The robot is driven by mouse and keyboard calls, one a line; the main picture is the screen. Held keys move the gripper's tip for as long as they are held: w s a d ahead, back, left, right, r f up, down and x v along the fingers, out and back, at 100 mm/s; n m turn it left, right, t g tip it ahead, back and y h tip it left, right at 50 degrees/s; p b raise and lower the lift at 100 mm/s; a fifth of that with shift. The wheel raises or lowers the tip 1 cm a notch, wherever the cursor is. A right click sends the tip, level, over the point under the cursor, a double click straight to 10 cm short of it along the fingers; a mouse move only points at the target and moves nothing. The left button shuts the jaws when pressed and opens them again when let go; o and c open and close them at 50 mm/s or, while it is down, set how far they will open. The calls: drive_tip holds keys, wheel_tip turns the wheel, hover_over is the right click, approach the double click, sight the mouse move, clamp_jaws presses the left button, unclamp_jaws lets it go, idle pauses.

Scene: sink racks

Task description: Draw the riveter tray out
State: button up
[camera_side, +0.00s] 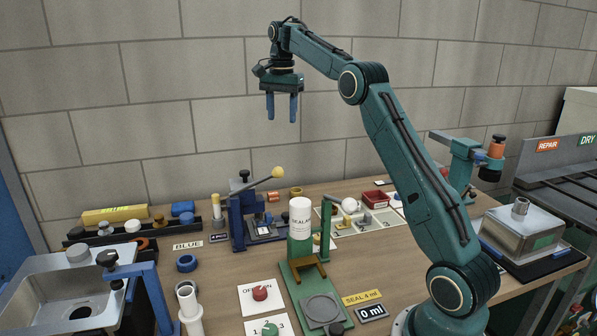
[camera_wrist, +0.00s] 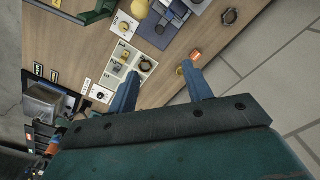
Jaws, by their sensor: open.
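The riveter appears to be the blue lever press (camera_side: 240,215) at the middle back of the bench. Its lever slants up to the right and ends in a yellow ball. A light tray-like plate (camera_side: 262,230) sits low in its base; I cannot tell how far in it is. The blue press (camera_wrist: 165,25) also shows at the top of the wrist view, partly cut off, with the yellow ball (camera_wrist: 138,8) beside it. My gripper (camera_side: 282,118) is open and empty, pointing down high above the bench, well above the press. Its two blue fingers (camera_wrist: 160,70) stand apart in the wrist view.
A green sealer stand (camera_side: 301,247) with a white bottle is right of the press. A parts board (camera_side: 350,226) lies behind it. A dark rack (camera_side: 150,233) and a metal sink (camera_side: 35,285) are at left. The air around my gripper is clear.

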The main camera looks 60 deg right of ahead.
drive_tip(key=shift+d+f, duration=0.85)
drive_tip(key=shift+d, duration=0.05)
hover_over(286, 213)
wheel_tip(286, 213, down, 16)
drive_tip(key=shift+a+f+m, duration=0.15)
drive_tip(key=shift+f+m, duration=0.1)
drive_tip(key=shift+m, duration=0.15)
drive_tip(key=shift+f, duration=0.1)
wheel_tip(286, 213, down, 14)
drive_tip(key=shift+s+r, duration=0.1)
drive_tip(key=shift+r, duration=0.15)
clamp_jaws()
